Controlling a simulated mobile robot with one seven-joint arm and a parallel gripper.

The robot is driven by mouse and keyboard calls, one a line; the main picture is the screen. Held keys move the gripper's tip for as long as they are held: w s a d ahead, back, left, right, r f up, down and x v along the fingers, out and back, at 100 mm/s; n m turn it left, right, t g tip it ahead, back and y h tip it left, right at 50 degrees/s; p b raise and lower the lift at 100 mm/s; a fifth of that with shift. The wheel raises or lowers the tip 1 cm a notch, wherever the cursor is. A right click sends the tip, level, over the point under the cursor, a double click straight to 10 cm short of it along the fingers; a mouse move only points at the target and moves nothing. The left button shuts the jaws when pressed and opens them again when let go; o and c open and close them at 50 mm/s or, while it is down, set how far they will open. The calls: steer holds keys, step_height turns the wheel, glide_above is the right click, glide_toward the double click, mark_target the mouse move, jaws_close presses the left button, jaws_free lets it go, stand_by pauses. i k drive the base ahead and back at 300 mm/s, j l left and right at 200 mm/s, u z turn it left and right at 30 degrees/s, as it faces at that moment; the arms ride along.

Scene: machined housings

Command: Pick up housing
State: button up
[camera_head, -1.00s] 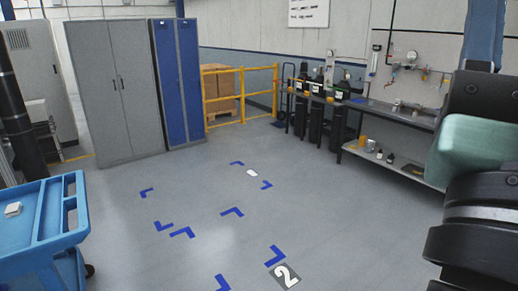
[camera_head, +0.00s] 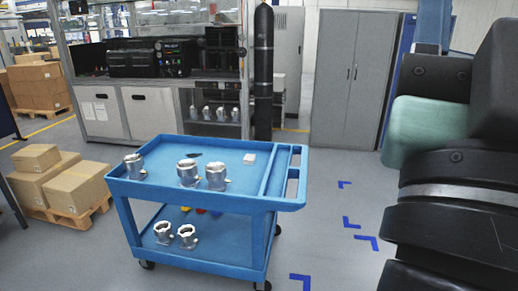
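Three silver machined housings stand on the top tray of a blue cart (camera_head: 245,196). One housing (camera_head: 134,166) is at the left, one housing (camera_head: 187,173) is near the middle, and one housing (camera_head: 216,176) is just right of it. Two more housings stand on the cart's lower shelf, one at the left (camera_head: 163,233) and one beside it (camera_head: 187,236). Several small similar-looking metal parts (camera_head: 207,113) sit on a shelf behind. My arm's dark links fill the right edge of the view, apart from the cart. My gripper is not in view.
Boxes on a pallet (camera_head: 75,188) stand left of the cart. A workbench (camera_head: 150,112) and grey cabinet (camera_head: 342,80) stand behind. Floor with blue marks is open to the right.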

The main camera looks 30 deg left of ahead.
mark_target(134, 164)
steer(key=j+u, duration=0.15)
steer(key=u, duration=0.25)
steer(key=i+j+u, duration=0.1)
steer(key=u, duration=0.25)
steer(key=i+j+u, duration=0.1)
steer(key=u, duration=0.3)
steer(key=i+j+u, duration=0.1)
steer(key=u, duration=0.25)
steer(key=i+j, duration=0.25)
steer(key=i, duration=0.15)
steer(key=i+j, duration=0.2)
steer(key=i, duration=0.2)
steer(key=j+u, duration=0.05)
